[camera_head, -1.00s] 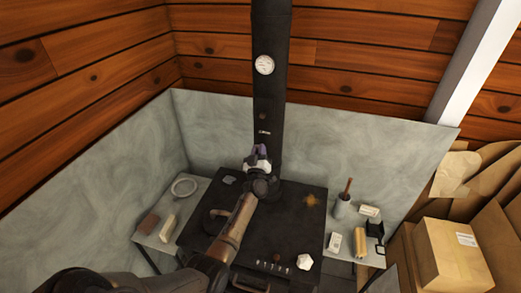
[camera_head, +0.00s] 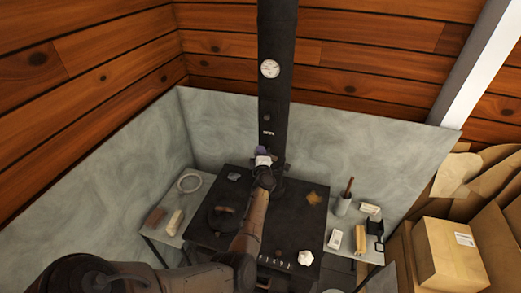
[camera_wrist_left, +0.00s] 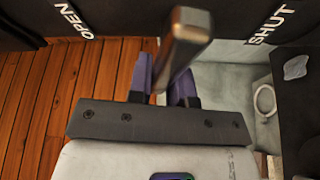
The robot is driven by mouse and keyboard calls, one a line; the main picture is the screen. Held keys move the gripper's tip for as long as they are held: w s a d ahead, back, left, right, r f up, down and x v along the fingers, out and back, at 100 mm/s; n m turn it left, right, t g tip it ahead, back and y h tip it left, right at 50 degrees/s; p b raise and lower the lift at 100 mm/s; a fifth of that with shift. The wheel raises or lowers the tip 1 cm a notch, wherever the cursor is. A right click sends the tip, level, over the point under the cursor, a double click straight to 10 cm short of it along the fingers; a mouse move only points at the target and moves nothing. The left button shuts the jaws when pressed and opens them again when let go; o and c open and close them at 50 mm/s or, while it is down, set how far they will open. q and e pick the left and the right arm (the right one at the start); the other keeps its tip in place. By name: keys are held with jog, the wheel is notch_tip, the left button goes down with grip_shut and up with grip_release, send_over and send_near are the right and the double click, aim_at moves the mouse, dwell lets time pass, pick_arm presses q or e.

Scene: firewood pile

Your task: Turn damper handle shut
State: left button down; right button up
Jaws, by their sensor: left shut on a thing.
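The black stove pipe (camera_head: 274,95) rises from the black stove top (camera_head: 210,235) at the back. My left gripper (camera_head: 264,154) is at the pipe's lower part, just above the stove. In the left wrist view, its purple fingers (camera_wrist_left: 163,82) are shut on the damper handle (camera_wrist_left: 187,35), a brownish metal bar. The word OPEN (camera_wrist_left: 74,20) shows left of the handle and SHUT (camera_wrist_left: 272,24) right of it; the bar lies between the two words. The gripper hides the handle in the head view. My right gripper is out of view.
A round white gauge (camera_head: 269,68) sits higher on the pipe. Small side tables flank the stove; a ring (camera_head: 189,183) lies on the left one and a cup with a brush (camera_head: 343,203) stands on the right one. Cardboard boxes (camera_head: 450,257) fill the right side.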

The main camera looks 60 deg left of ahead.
pick_arm(q)
jog(key=shift+f+n+g+h+p, duration=0.2)
jog(key=shift+n+p, duration=0.1)
jog(key=shift+n, duration=0.25)
jog(key=shift+f+n+g+h+p, duration=0.1)
jog(key=shift+n+g+p, duration=0.15)
jog(key=shift+n, duration=0.6)
jog(key=c, duration=1)
grip_release()
jog(key=shift+c, duration=0.2)
jog(key=shift+s+d+p, duration=0.1)
jog(key=shift+d+p, duration=0.1)
jog(key=shift+p, duration=0.2)
jog(key=p+v, duration=0.6)
jog(key=v, duration=0.7)
jog(key=shift+s, duration=0.2)
